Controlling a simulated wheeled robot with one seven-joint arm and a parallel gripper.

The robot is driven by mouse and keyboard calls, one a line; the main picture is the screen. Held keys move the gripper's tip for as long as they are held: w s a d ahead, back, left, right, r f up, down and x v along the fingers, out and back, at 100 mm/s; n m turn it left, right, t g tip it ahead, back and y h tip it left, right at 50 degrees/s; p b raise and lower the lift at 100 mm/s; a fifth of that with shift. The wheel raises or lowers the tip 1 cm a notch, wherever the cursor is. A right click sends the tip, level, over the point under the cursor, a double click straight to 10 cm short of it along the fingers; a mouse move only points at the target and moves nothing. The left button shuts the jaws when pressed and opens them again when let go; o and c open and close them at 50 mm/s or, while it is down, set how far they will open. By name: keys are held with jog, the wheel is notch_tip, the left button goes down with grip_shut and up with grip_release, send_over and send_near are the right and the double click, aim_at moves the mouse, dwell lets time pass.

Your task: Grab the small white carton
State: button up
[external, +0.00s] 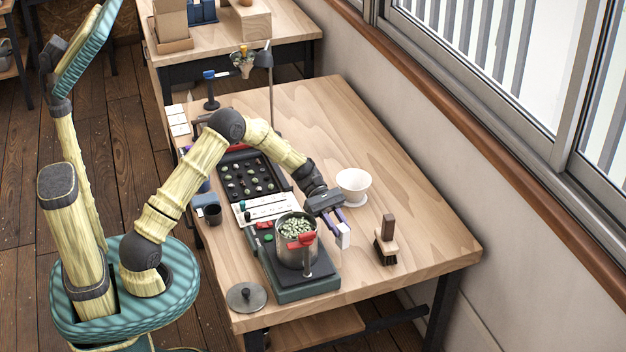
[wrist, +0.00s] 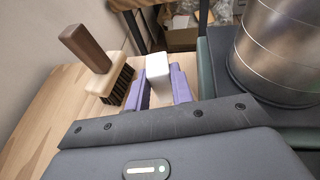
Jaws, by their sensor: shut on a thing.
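The small white carton (external: 343,237) is between the fingers of my gripper (external: 335,225), to the right of the steel pot in the external view. In the wrist view the carton (wrist: 158,72) shows as a white block with purple fingers of my gripper (wrist: 160,88) on both sides of it. The gripper is shut on the carton. I cannot tell whether the carton's underside touches the table; its lower part is partly hidden by the fingers.
A steel pot (external: 290,252) of green beans stands on a dark green scale (external: 300,293) close left of my gripper. A wooden brush (external: 387,246) stands to its right, and a white cup (external: 353,184) behind. The wooden table (external: 420,225) has free room at right.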

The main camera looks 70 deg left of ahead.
notch_tip(320, 180, up, 6)
jog(key=shift+w+p, duration=0.15)
jog(key=shift+p, duration=0.15)
dwell(0.4)
